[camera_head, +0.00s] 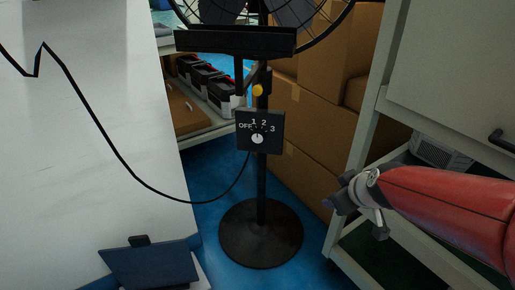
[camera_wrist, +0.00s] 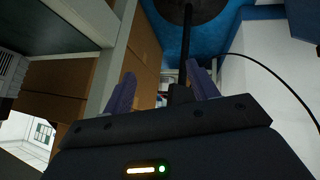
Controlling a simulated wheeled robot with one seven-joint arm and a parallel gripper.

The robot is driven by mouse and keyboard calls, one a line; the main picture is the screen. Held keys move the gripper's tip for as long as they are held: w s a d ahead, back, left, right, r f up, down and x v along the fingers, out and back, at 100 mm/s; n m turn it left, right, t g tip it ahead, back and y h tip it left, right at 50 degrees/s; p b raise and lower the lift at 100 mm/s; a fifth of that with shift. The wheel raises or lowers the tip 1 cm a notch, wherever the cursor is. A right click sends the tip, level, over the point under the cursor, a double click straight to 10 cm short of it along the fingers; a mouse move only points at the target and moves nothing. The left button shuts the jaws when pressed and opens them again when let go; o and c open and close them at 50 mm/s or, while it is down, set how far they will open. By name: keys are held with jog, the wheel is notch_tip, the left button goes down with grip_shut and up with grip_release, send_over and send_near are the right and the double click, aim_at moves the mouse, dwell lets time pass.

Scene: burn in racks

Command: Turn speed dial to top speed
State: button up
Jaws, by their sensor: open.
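The speed dial (camera_head: 257,139) is a small round white knob on a black control box (camera_head: 272,146) marked OFF, 1, 2 and 3. The box is fixed to the black pole of a standing fan (camera_head: 261,215). The dial's exact setting is too small to read. My gripper (camera_head: 346,198) is to the right of the box and lower in the picture, apart from it. In the wrist view my gripper (camera_wrist: 163,90) is open, with its two fingers spread and nothing visible between them but background and part of the pole (camera_wrist: 186,50). The dial face cannot be made out there.
Stacked cardboard boxes (camera_head: 305,125) stand behind the fan. A metal rack (camera_head: 350,165) is close to my arm at right. A white panel (camera_head: 90,120) with a black cable (camera_head: 110,155) is at left. Blue floor (camera_head: 205,180) shows around the fan's round base (camera_head: 262,245).

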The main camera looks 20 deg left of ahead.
jog(key=w+a+f+n+t+b, duration=0.1)
jog(key=w+a+f+n+b, duration=0.1)
jog(key=w+a+f+n, duration=0.3)
jog(key=n+t+b, duration=0.4)
jog(key=n+t, duration=0.5)
jog(key=n, duration=0.5)
send_near(258, 138)
jog(key=w, duration=0.3)
jog(key=w+a+b, duration=0.1)
jog(key=w, duration=0.4)
jog(key=shift+w+a+f, duration=0.2)
jog(key=shift+a, duration=0.15)
jog(key=shift+c, duration=0.2)
jog(key=c, duration=1)
